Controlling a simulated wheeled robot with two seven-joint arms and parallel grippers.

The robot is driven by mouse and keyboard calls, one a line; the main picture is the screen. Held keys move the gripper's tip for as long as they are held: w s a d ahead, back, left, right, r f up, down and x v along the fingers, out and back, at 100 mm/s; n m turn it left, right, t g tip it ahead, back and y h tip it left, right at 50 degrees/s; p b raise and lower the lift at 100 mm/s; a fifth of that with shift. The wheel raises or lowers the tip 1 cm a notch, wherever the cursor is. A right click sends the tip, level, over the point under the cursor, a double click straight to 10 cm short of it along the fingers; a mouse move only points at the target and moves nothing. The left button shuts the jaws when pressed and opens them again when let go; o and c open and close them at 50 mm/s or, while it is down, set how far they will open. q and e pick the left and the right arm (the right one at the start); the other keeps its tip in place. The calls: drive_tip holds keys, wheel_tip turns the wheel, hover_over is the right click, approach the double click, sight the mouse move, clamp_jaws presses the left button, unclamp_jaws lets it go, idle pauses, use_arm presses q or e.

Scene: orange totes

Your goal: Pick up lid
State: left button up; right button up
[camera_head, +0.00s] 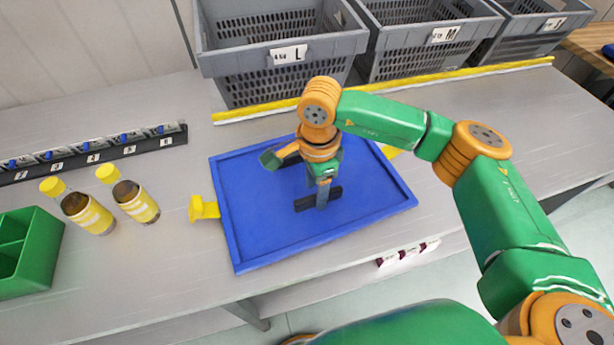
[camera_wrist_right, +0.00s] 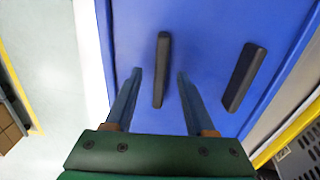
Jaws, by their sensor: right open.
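The lid (camera_head: 260,220) is a flat blue rectangle with a raised rim, lying on the grey table. It carries two black bar handles; the near handle (camera_head: 333,194) is partly hidden by my gripper, and the far one is mostly covered by my wrist. My right gripper (camera_head: 322,200) points down over the lid at the near handle. In the right wrist view, its open fingers (camera_wrist_right: 160,74) lie on either side of one black handle (camera_wrist_right: 161,50), with gaps on both sides. The other handle (camera_wrist_right: 244,77) is to the right. My left gripper is not in view.
Grey crates (camera_head: 285,60) stand behind a yellow strip (camera_head: 262,113) at the back. A yellow tab (camera_head: 203,208) sits at the lid's left edge.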

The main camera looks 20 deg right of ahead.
wheel_tip(320, 180, down, 2)
drive_tip(key=shift+f, duration=0.2)
clamp_jaws()
drive_tip(key=shift+r, duration=0.1)
idle(1.2)
